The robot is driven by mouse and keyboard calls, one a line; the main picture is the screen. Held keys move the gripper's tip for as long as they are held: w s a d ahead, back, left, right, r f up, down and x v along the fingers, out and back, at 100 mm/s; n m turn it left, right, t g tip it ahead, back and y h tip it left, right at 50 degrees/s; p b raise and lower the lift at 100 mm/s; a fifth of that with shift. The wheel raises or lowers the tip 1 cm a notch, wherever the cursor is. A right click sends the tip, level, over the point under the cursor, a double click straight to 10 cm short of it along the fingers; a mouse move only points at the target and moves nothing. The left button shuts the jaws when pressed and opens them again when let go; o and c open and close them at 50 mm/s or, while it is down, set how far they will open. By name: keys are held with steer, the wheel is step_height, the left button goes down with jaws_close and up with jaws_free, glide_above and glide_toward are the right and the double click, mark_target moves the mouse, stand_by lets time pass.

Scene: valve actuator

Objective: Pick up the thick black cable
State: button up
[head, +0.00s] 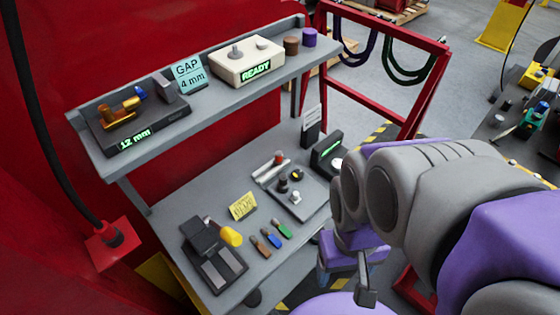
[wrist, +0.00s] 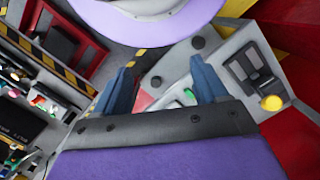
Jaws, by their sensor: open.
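A thick black cable (head: 52,130) runs down the left side of the head view in front of a red surface. Its lower end enters a dark plug on a red box (head: 112,240). The cable does not show in the wrist view. My gripper (wrist: 163,85) is open and empty, its two blue fingers spread apart in the wrist view. In the head view my arm is at the right, with the gripper mostly hidden behind it, well apart from the cable.
A grey two-level bench (head: 180,190) stands between the cable and my arm, with fixtures and small tools on it. A red rack (head: 432,85) with hanging purple and green cables stands behind. A yellow cylinder (head: 232,237) sits near the bench's front.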

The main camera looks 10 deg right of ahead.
mark_target(284, 177)
steer(key=shift+c, duration=0.2)
